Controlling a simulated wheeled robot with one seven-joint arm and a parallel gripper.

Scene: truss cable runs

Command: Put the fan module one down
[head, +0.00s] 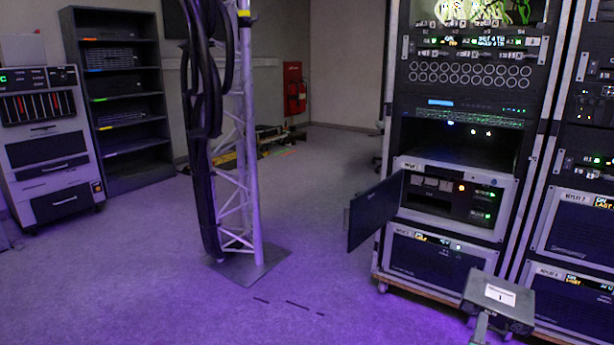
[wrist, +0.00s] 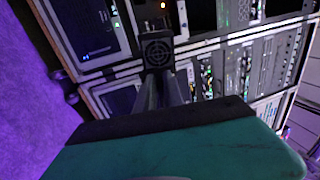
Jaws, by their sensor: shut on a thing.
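The fan module (wrist: 158,52) is a small dark block with a round fan grille on the face toward the wrist camera. My gripper (wrist: 165,88) is shut on it, with its two dark fingers reaching up to the block in the wrist view. The module is held clear, with racks behind it. The far side of the module is hidden.
A rack unit (head: 446,195) has its dark door (head: 376,212) swung open to the left. A truss tower (head: 240,140) with black cables stands left of centre. Open floor (head: 330,270) lies between.

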